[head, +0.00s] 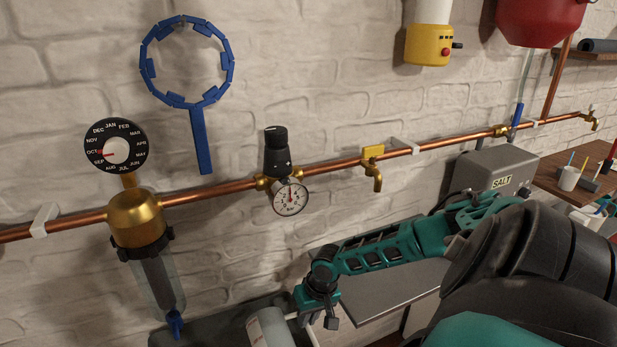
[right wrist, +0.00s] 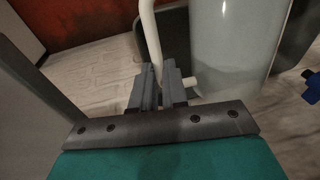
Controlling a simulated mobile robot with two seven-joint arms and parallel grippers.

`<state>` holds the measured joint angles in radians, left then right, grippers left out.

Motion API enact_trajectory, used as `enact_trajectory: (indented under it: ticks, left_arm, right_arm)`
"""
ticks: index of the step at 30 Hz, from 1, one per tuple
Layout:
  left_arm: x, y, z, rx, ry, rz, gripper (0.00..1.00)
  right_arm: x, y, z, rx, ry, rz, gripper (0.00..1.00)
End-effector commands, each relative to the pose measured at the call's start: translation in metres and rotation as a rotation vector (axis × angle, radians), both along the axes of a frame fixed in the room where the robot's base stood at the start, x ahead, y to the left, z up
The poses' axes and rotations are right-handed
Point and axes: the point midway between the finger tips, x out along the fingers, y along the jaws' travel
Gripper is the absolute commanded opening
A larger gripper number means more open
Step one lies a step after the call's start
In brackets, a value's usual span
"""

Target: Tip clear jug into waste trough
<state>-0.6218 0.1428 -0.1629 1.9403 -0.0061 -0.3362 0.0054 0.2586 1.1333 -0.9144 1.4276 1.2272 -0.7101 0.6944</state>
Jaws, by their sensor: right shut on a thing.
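The clear jug (head: 272,330) shows at the bottom edge of the head view, pale and cut off by the frame. In the right wrist view the jug (right wrist: 228,45) stands beyond the fingers, with its white handle (right wrist: 150,30) on its left side. My right gripper (head: 317,308) is at the handle; in the wrist view its grey fingers (right wrist: 160,88) are closed on it. A dark grey trough (head: 208,323) lies beside and behind the jug, under the water filter; its wall also shows in the wrist view (right wrist: 297,40). The jug's contents cannot be made out. My left gripper is out of view.
A copper pipe (head: 228,187) runs along the brick wall with a pressure gauge (head: 290,197) and a brass tap (head: 374,177). A filter (head: 158,272) hangs above the trough. A grey SALT box (head: 490,172) and a wooden shelf (head: 560,180) are at the right.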

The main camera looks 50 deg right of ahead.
Motion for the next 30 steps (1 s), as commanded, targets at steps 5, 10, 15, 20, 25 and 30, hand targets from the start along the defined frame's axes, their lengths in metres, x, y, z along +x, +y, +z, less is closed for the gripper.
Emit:
enact_trajectory:
  ticks: [5, 10, 15, 20, 25, 30]
  left_arm:
    - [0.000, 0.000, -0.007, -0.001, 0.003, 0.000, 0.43]
    - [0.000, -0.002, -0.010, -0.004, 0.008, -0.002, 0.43]
    - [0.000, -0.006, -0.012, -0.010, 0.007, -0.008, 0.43]
    - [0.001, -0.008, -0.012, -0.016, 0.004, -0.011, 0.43]
    - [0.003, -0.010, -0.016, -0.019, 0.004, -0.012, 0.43]
    - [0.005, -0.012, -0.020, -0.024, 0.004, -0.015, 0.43]
  right_arm:
    - [0.005, -0.001, 0.002, 0.033, 0.046, 0.000, 0.00]
    - [0.009, -0.003, 0.005, 0.058, 0.094, -0.001, 0.00]
    - [0.012, -0.005, 0.007, 0.084, 0.143, -0.001, 0.00]
    - [0.015, -0.006, 0.010, 0.110, 0.187, 0.001, 0.00]
    - [0.019, -0.009, 0.011, 0.135, 0.234, 0.000, 0.00]
    - [0.022, -0.010, 0.012, 0.162, 0.281, 0.000, 0.00]
